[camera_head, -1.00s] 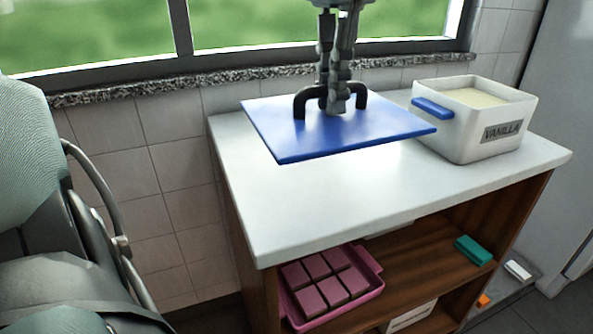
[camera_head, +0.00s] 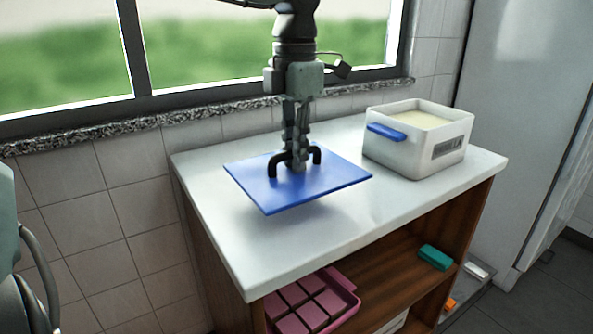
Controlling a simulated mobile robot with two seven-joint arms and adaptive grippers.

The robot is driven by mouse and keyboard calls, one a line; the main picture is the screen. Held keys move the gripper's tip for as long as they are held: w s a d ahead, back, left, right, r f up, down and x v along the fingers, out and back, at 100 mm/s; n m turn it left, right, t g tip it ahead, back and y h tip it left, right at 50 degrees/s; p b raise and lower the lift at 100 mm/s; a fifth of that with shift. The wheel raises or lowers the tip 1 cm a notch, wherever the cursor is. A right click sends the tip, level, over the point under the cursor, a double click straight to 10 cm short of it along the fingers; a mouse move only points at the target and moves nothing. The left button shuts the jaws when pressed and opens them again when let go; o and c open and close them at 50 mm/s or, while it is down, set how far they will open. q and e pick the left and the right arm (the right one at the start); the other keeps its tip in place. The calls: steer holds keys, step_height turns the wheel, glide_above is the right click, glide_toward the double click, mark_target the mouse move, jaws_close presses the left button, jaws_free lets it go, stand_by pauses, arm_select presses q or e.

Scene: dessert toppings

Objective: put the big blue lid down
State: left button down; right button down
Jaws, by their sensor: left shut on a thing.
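The big blue lid (camera_head: 318,189) is a flat square plate with a black arched handle (camera_head: 317,155) on top. My left gripper (camera_head: 294,164) comes down from above and is shut on the handle. The lid is roughly level over the left part of the white counter top (camera_head: 260,258). A shadow lies under its front edge, and I cannot tell whether any edge touches the counter. My right gripper is not in view.
A white vanilla tub (camera_head: 403,155) with a blue side grip stands open at the counter's right. The counter in front is clear. A window sill (camera_head: 165,122) runs behind.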

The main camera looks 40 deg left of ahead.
mark_target(297, 175)
arm_select(q)
steer(key=shift+w+a+f, duration=0.15)
steer(key=shift+w+f, duration=0.25)
steer(key=shift+w, duration=0.15)
step_height(297, 175, down, 3)
steer(key=shift+s+f, duration=0.1)
steer(key=shift+f, duration=0.35)
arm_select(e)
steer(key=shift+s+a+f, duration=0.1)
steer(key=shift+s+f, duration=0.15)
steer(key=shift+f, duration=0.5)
